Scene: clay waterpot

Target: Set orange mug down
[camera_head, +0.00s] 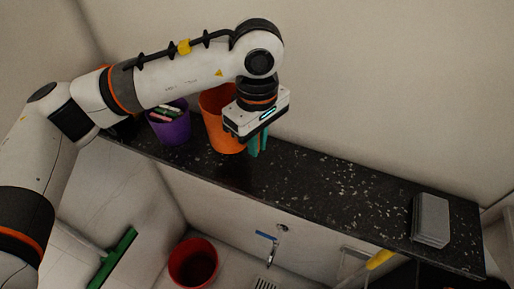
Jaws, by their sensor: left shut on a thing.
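The orange mug (218,132) is upright at the left part of the dark speckled counter (330,190), right of a purple cup. My left gripper (257,143) reaches down at the mug's right side and is shut on it. The gripper body covers part of the mug's upper right, and green finger-like parts show below it. The exact contact is hidden. The mug's base is at or just over the counter top; I cannot tell whether it touches. My right gripper is not in view.
The purple cup (175,130) holds several small items close to the mug's left. A grey stack (431,220) stands at the counter's right end. The counter's middle is clear. Below are a red bucket (194,262), a green-headed tool (114,258) and a yellow handle (379,259).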

